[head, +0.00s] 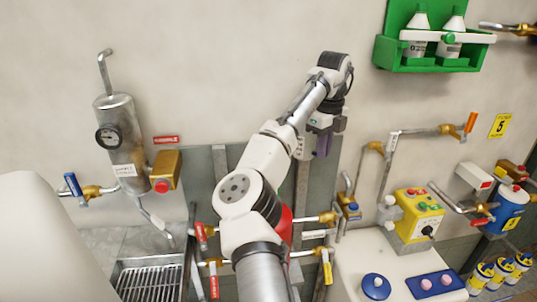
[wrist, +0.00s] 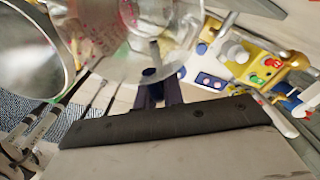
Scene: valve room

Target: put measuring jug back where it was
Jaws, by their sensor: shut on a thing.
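The measuring jug (wrist: 120,32) is clear with red markings, and it fills the top middle of the wrist view. Its top edge is cut off by the frame. My gripper (wrist: 155,75) is shut on the jug, with its dark fingers at the jug's near side; I cannot tell exactly which part they grip. In the head view my gripper (head: 321,145) is raised in front of the wall, right of the middle. I cannot make out the jug in the head view.
A steel cylinder with a gauge (head: 121,140) hangs on the left wall above a drain grate (head: 152,283). Pipes with a red-handled valve (head: 200,232) run behind my arm. A yellow control box (head: 412,215) stands right, and a green bottle rack (head: 430,52) hangs above.

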